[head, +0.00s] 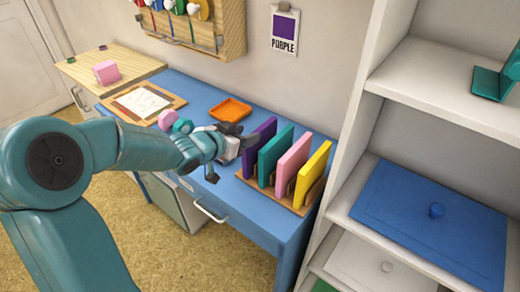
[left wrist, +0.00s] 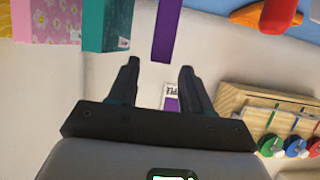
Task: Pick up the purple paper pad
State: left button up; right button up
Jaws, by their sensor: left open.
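The purple paper pad (head: 262,138) stands upright at the left end of a wooden rack (head: 300,209) on the blue desk. It also shows in the left wrist view (left wrist: 167,30), beyond the fingertips and roughly in line with the gap between them. My left gripper (head: 243,136) is open and empty, just left of the purple pad, and partly hides it. Its two dark fingers also show in the left wrist view (left wrist: 158,75). I cannot tell whether a finger touches the pad. My right gripper is not in view.
Teal (head: 276,152), pink (head: 293,163) and yellow (head: 313,174) pads stand close beside the purple one. An orange tray (head: 231,110) lies behind my gripper. A PURPLE sign (head: 285,30) hangs on the wall. White shelves (head: 450,95) rise at the right.

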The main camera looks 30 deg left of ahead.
pick_arm(q)
send_over(260, 148)
jog(key=a, duration=0.1)
jog(key=shift+s+f, duration=0.25)
jog(key=shift+f, duration=0.3)
jog(key=shift+s+f, duration=0.2)
jog(key=shift+f, duration=0.35)
jog(key=shift+s+r, duration=0.1)
grip_shut()
jog(key=shift+r, duration=0.1)
